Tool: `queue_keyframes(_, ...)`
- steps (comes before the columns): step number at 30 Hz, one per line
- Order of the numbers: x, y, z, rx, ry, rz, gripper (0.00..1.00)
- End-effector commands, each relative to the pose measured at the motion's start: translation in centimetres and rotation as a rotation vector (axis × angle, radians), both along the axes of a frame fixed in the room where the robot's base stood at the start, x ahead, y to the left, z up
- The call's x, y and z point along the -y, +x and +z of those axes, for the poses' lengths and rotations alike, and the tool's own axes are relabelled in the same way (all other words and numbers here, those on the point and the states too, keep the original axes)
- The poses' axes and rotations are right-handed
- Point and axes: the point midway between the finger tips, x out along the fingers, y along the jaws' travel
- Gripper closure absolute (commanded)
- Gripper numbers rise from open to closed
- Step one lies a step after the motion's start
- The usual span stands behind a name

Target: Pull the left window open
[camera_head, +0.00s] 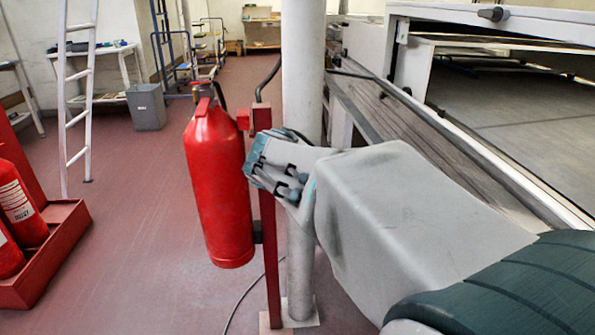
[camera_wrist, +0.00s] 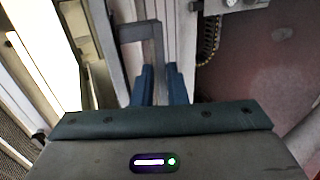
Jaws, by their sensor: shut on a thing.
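My gripper (camera_wrist: 161,72) shows in the wrist view as two blue fingers, shut on a grey bracket-shaped handle (camera_wrist: 141,31). One leg of the handle runs down between the fingers. The handle stands in front of a pale upright frame (camera_wrist: 186,38), which I take to be part of the window; I cannot tell how far the window is open. In the head view my arm reaches in from the lower right, and its wrist ends beside a white post. The fingertips and the held handle cannot be made out there.
A red fire extinguisher (camera_head: 218,185) hangs on a red stand left of my wrist, close to the white post (camera_head: 302,70). The tunnel (camera_head: 520,90) lies at the right. A white ladder (camera_head: 78,95) and more extinguishers (camera_head: 17,205) stand left.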

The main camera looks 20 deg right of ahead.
Motion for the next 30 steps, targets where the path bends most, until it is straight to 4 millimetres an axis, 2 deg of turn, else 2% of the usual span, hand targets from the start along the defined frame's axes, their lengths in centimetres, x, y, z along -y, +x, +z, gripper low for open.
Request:
queue_keyframes(1, -0.1, 0.0, -0.1, -0.001, 0.004, 0.002, 1.00)
queue_keyframes(2, -0.1, 0.0, -0.1, -0.001, 0.004, 0.002, 0.82)
queue_keyframes(3, -0.1, 0.0, -0.1, 0.000, 0.003, 0.002, 0.71)
queue_keyframes(4, -0.1, 0.0, -0.1, -0.001, 0.002, 0.002, 0.69)
queue_keyframes(12, -0.1, 0.0, 0.0, 0.000, 0.001, 0.001, 0.69)
queue_keyframes(16, -0.8, 0.3, 0.6, 0.001, 0.002, 0.003, 0.69)
queue_keyframes(20, -2.8, 0.9, 1.7, 0.001, 0.001, 0.006, 0.69)
queue_keyframes(30, -9.2, 3.0, 5.2, -0.001, 0.003, 0.007, 0.69)
